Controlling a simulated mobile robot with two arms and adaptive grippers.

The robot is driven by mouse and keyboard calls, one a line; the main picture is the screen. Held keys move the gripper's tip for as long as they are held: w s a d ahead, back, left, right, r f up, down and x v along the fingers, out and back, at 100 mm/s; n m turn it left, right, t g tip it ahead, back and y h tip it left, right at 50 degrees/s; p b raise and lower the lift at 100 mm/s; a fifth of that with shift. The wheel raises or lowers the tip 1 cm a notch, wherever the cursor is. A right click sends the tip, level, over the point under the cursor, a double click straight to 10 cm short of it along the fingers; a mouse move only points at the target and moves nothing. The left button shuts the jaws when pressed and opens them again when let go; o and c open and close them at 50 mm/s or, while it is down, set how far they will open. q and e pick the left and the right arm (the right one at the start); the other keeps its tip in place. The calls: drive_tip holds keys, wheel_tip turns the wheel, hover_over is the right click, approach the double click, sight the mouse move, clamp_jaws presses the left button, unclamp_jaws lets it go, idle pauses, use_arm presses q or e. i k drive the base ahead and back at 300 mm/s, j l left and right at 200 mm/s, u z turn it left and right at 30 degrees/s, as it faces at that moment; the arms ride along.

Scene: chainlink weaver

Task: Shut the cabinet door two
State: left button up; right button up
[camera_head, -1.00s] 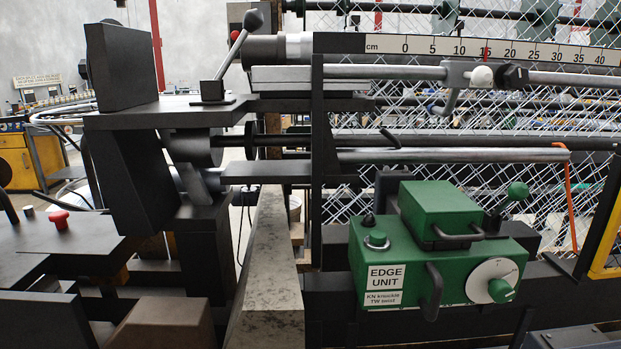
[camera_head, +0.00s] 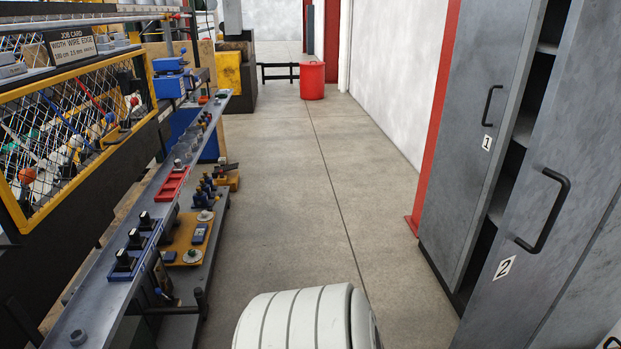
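Cabinet door two (camera_head: 585,150) is a grey metal door at the right edge of the head view, with a black bar handle (camera_head: 543,212) and a white label reading 2 (camera_head: 504,267). It stands swung out from the cabinet, with a dark gap and shelf edges (camera_head: 525,127) showing between it and door one. Cabinet door one (camera_head: 478,140) has its own black handle (camera_head: 491,105) and a label reading 1 (camera_head: 487,142).
A long grey machine bench (camera_head: 165,215) with tools and switches runs along the left, behind it a yellow-framed mesh guard (camera_head: 75,130). A grey concrete floor aisle (camera_head: 300,190) is open in the middle. A red bin (camera_head: 312,80) stands at the far end.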

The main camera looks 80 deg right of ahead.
sight(569, 177)
drive_tip(key=k+z, duration=0.15)
drive_tip(key=z, duration=3.75)
drive_tip(key=k+z, duration=0.1)
drive_tip(key=z, duration=0.35)
